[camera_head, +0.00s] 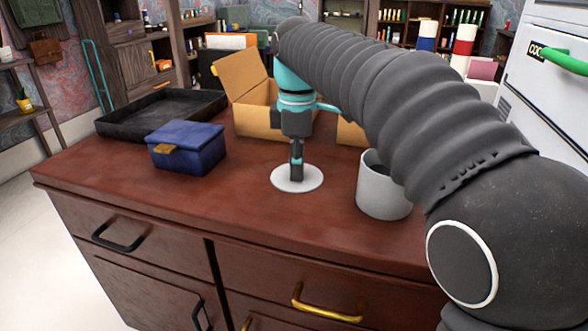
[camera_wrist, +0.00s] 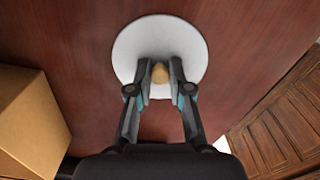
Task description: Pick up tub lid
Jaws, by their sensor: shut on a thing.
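The tub lid (camera_head: 312,181) is a flat white disc with a small tan knob, lying on or just above the reddish-brown desk top; I cannot tell which. In the wrist view the lid (camera_wrist: 137,45) is at the top middle, with its knob (camera_wrist: 160,73) between my fingertips. My gripper (camera_head: 297,178) points straight down over the lid's middle. In the wrist view my gripper (camera_wrist: 160,74) is shut on the knob, one finger on each side. The grey tub (camera_head: 382,192) stands to the right of the lid, partly hidden behind my arm.
A blue box with a tan clasp (camera_head: 187,150) sits left of the lid. A black tray (camera_head: 150,114) lies behind it. An open cardboard box (camera_head: 244,93) stands behind my gripper. The desk's front edge (camera_head: 130,206) is near, and the desk between blue box and lid is clear.

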